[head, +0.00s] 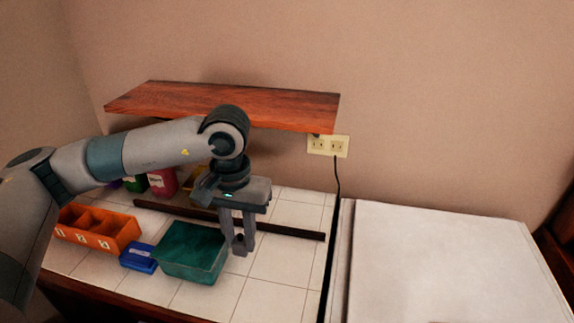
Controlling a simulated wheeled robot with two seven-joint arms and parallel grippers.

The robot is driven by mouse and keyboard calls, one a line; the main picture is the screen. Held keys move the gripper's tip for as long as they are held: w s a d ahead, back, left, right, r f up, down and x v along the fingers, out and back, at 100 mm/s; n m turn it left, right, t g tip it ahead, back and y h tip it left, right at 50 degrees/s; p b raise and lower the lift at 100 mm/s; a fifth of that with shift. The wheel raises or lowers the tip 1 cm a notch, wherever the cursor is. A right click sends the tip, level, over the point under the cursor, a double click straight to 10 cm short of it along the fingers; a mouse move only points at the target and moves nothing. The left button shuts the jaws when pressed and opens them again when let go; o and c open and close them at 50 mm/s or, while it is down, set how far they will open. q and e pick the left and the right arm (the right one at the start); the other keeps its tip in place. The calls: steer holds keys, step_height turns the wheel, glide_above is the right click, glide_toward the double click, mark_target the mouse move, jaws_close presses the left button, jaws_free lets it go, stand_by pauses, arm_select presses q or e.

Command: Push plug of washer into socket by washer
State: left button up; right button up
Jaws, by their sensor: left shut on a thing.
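The socket (328,146) is a cream double outlet plate on the back wall, just below the right end of the wooden shelf. A black cord (337,180) runs down from its right half to the gap beside the washer (450,265), whose white top fills the lower right. My left gripper (240,248) points down over the tiled counter, left of and below the socket. Its fingers are shut on a small dark thing (240,238), which looks like the plug but is mostly hidden between them. My right gripper is out of view.
A reddish wooden shelf (220,103) overhangs the counter. A green box (192,252), a blue box (139,257) and an orange divided tray (97,229) sit left of my gripper. A dark bar (290,232) lies across the tiles behind it.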

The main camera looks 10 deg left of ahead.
arm_select(q)
steer(key=shift+d, duration=0.1)
steer(key=d+r+m, duration=0.4)
steer(key=d+m, duration=0.4)
steer(key=d, duration=0.6)
steer(key=shift+s, duration=0.15)
steer(key=w+d+f+m, duration=0.4)
steer(key=f, duration=0.1)
steer(key=shift+w+f+m, duration=0.3)
steer(key=shift+w+f, duration=0.1)
stand_by(0.4)
steer(key=s+a+r+n, duration=0.7)
steer(key=a+r+n, duration=0.1)
steer(key=r, duration=0.4)
steer(key=shift+a, duration=0.25)
steer(key=shift+d, duration=0.15)
steer(key=w+d+n, duration=0.4)
steer(key=w+d, duration=0.5)
steer(key=d, duration=0.1)
steer(key=shift+w+d+n, duration=0.2)
steer(key=shift+n, duration=0.1)
